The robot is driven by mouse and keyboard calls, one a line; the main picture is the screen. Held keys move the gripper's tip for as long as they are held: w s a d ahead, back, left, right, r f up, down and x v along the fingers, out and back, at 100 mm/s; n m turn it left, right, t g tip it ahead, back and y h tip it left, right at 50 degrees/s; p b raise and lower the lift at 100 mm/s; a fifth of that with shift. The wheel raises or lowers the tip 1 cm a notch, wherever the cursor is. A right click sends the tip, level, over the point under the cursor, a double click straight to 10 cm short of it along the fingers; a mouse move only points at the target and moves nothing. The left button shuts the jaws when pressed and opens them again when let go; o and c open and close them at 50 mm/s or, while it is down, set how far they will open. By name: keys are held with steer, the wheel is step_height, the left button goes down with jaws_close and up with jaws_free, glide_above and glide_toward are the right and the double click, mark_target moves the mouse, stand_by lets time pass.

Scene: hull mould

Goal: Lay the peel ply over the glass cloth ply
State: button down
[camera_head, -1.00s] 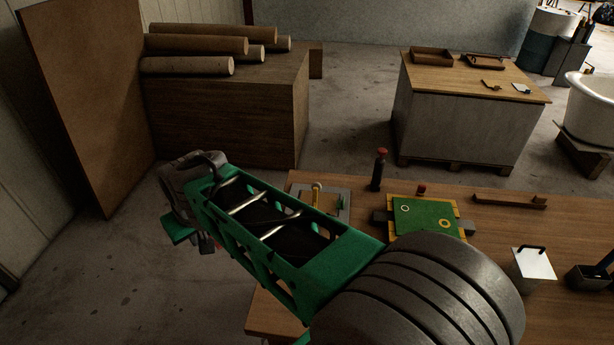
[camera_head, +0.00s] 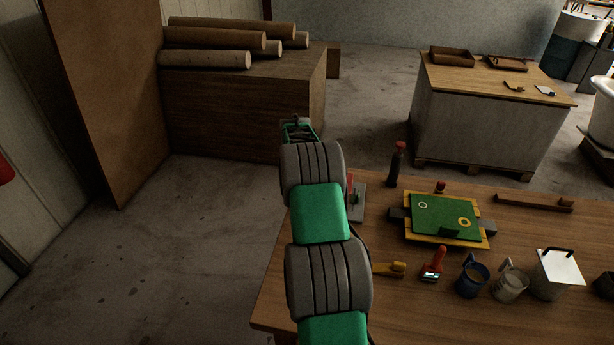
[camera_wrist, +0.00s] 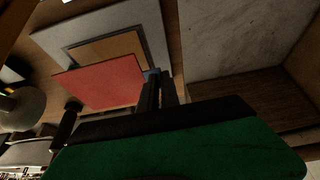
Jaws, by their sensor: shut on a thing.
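My gripper (camera_wrist: 157,80) is shut at the blue tab at the corner of a red sheet (camera_wrist: 100,82), which looks like the peel ply. In the wrist view the sheet spreads flat to the left of the fingers, over part of a grey board with a tan panel (camera_wrist: 110,48). A green sheet (camera_head: 442,214) with a white ring and a yellow ring lies on a yellow-edged block on the bench. I cannot tell which piece is the glass cloth ply.
The wooden bench (camera_head: 520,215) holds a dark red-topped bottle (camera_head: 396,165), a red-handled tool (camera_head: 434,264), a blue mug (camera_head: 472,278), a grey mug (camera_head: 510,284) and a white-topped container (camera_head: 556,274). Open floor lies to the left; brown rolls (camera_head: 205,59) rest on a box behind.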

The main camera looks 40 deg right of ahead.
steer(key=shift+f+b, duration=1)
steer(key=shift+f, duration=1.7)
steer(key=shift+s+f, duration=0.1)
steer(key=shift+f, duration=0.1)
steer(key=shift+f+b, duration=0.4)
steer(key=shift+b, duration=0.5)
steer(key=c, duration=1.5)
jaws_free()
steer(key=shift+o, duration=0.2)
steer(key=o, duration=0.5)
